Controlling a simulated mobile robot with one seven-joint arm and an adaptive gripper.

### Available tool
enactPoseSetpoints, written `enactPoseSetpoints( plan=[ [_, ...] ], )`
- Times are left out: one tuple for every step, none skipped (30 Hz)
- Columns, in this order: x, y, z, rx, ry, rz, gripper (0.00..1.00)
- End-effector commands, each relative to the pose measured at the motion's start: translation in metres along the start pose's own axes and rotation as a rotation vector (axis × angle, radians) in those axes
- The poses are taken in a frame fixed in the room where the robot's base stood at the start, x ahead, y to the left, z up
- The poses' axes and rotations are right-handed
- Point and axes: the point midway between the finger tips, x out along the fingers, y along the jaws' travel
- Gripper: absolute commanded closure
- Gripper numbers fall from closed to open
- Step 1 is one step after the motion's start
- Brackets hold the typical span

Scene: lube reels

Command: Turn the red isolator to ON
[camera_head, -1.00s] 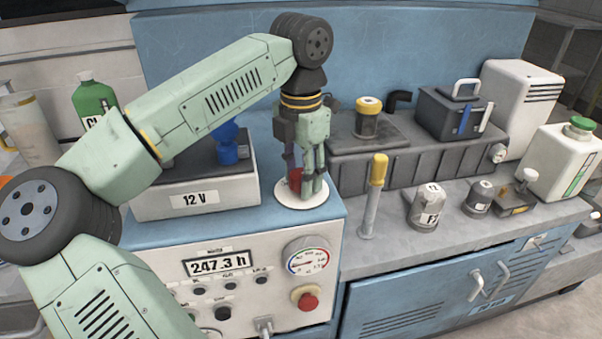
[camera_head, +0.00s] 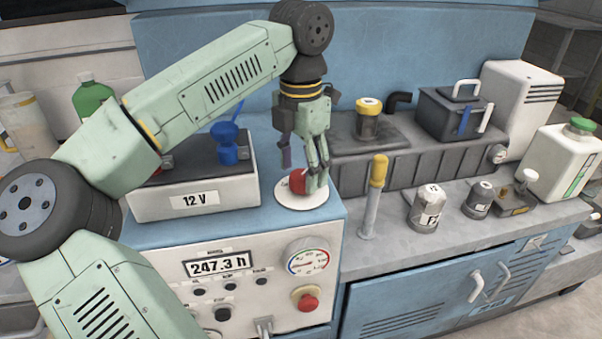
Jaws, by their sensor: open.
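The red isolator (camera_head: 297,181) is a red knob on a round white plate (camera_head: 290,202), on top of the blue cabinet. My gripper (camera_head: 303,164) points down right above the isolator and is open. Its right finger stands beside the right side of the knob and hides part of it; its left finger is higher and to the left. I cannot tell whether either finger touches the knob. Any ON or OFF marks on the plate are too small to read.
The 12 V battery box (camera_head: 196,197) with a blue part on top (camera_head: 227,150) stands left of the isolator. A yellow-handled rod (camera_head: 375,190) and a dark ribbed tank (camera_head: 410,165) stand to the right. A red button (camera_head: 308,302) is on the front panel below.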

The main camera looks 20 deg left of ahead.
Motion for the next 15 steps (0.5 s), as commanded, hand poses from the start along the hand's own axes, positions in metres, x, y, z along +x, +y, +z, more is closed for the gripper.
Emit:
enactPoseSetpoints(
  plan=[
    [-0.011,0.0,0.001,0.0,-0.002,0.002,0.41],
    [-0.017,0.0,0.001,-0.001,-0.001,0.002,0.41],
    [-0.026,0.0,0.001,0.0,-0.002,0.003,0.41],
    [-0.033,0.0,0.001,0.001,-0.003,0.002,0.41],
    [-0.04,-0.001,0.001,0.001,-0.002,0.002,0.41],
    [-0.049,0.0,0.001,0.001,-0.002,0.003,0.41],
    [-0.055,0.0,0.001,0.0,-0.002,0.002,0.41],
    [-0.061,0.0,0.001,0.0,-0.002,0.002,0.41],
    [-0.069,0.0,0.001,0.0,-0.002,0.002,0.41],
    [-0.074,-0.001,0.001,0.001,-0.003,0.001,0.41],
    [-0.078,-0.001,0.001,0.002,-0.002,0.001,0.41],
    [-0.084,0.0,0.001,0.001,-0.001,0.002,0.41],
    [-0.088,0.0,0.001,0.001,0.0,0.002,0.41],
    [-0.091,0.0,0.001,0.0,-0.001,0.001,0.41],
    [-0.095,0.0,0.001,0.001,-0.001,0.001,0.41]
  ],
)
